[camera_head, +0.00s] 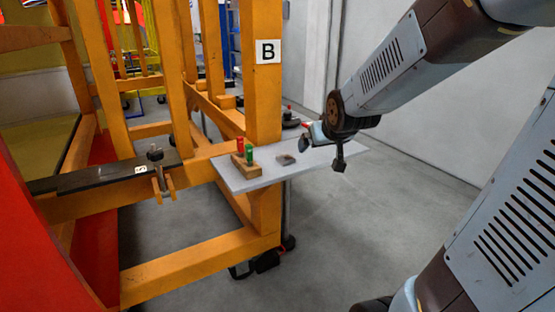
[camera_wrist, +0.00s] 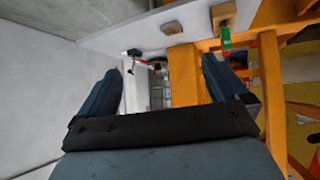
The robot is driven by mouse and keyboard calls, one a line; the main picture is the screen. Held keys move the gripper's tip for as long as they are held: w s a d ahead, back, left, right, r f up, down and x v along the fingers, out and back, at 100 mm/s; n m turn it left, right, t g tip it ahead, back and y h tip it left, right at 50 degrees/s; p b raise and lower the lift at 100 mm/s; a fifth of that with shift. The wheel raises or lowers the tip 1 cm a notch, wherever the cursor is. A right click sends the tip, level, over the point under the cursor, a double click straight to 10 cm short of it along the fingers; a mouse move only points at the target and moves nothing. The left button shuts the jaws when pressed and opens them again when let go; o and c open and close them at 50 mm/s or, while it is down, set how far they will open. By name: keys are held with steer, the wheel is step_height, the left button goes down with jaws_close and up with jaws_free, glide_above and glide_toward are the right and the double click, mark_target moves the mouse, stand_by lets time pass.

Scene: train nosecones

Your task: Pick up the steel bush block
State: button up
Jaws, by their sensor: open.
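A small flat grey-brown block (camera_head: 286,159), which looks like the steel bush block, lies on the white shelf (camera_head: 232,181) in the head view. It also shows near the top of the wrist view (camera_wrist: 171,27). My gripper (camera_head: 322,154) is to the right of the block in the head view, apart from it. In the wrist view my gripper (camera_wrist: 161,67) has its two dark fingers spread wide with nothing between them. The block lies beyond the fingertips there.
A wooden holder (camera_head: 246,166) with red and green-handled tools (camera_head: 249,154) stands left of the block. A dark bar (camera_head: 120,176) lies on the frame at left. Floor at right is clear.

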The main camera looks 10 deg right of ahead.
steer(key=w+f+t+y, duration=0.1)
steer(key=w+f+t, duration=0.2)
steer(key=w+f, duration=0.7)
steer(key=n+t+y, duration=0.1)
steer(key=t+y, duration=0.1)
steer(key=t, duration=0.1)
glide_toward(287, 159)
steer(key=x, duration=1)
steer(key=shift+f, duration=0.1)
steer(key=shift+d, duration=0.1)
steer(key=c, duration=1.5)
